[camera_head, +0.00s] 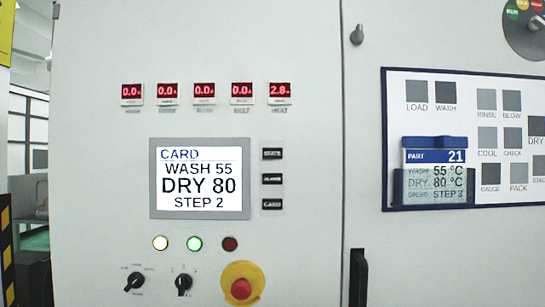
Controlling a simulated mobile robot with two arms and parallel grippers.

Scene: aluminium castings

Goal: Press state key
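The state key (272,154) is the top one of three small black keys beside the screen on the white cabinet front. Its small label seems to read STATE. Below it are a middle key (272,179), whose label is hard to read, and a bottom key (272,204) that seems to read CARD. The screen (200,178) shows CARD, WASH 55, DRY 80, STEP 2. Neither of my grippers shows in the head view, and nothing covers the keys.
Several red displays (205,90) sit above the screen. Below are yellow, green and dark red lamps (195,244), two black knobs (184,282) and a red stop button (241,289). A black handle (358,278) sticks out at lower right. A board (465,85) holds a PART 21 card (435,157).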

